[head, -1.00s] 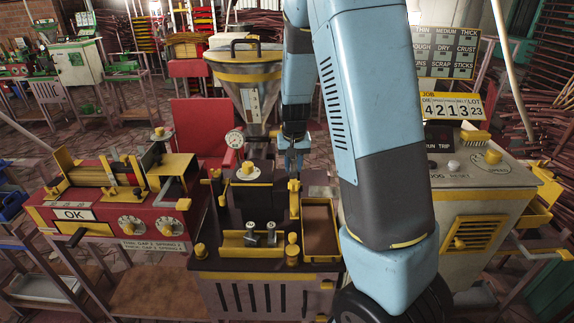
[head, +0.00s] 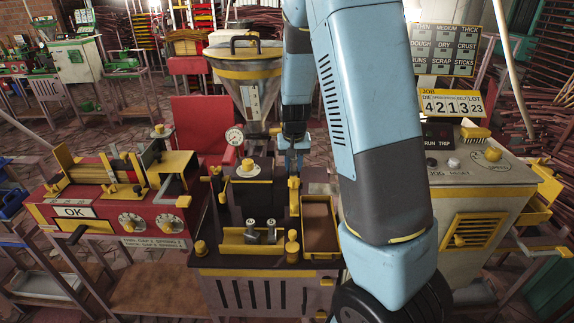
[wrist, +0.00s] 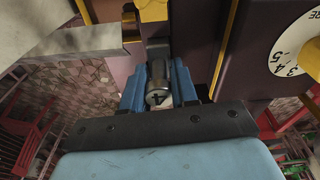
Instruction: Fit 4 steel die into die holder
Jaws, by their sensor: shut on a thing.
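My gripper (wrist: 158,88) is shut on a steel die (wrist: 157,82), a short grey cylinder with a dark mark on its near end. In the wrist view, the dark purple extruder body (wrist: 187,35) stands just beyond the die. In the head view, my gripper (head: 297,152) is behind the upper right side of the extruder (head: 255,190), and the held die cannot be made out. Two more steel dies (head: 252,225) (head: 271,225) stand in the yellow-edged front rack (head: 232,248). I cannot tell the die holder's opening, or whether the held die touches it.
An empty brown tray (head: 320,228) lies right of the rack. Yellow posts (head: 293,195) rise beside it. A red machine (head: 110,215) stands left; a beige cabinet (head: 470,200) with a job board (head: 452,105) stands right. A numbered dial (wrist: 297,45) is close on the right.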

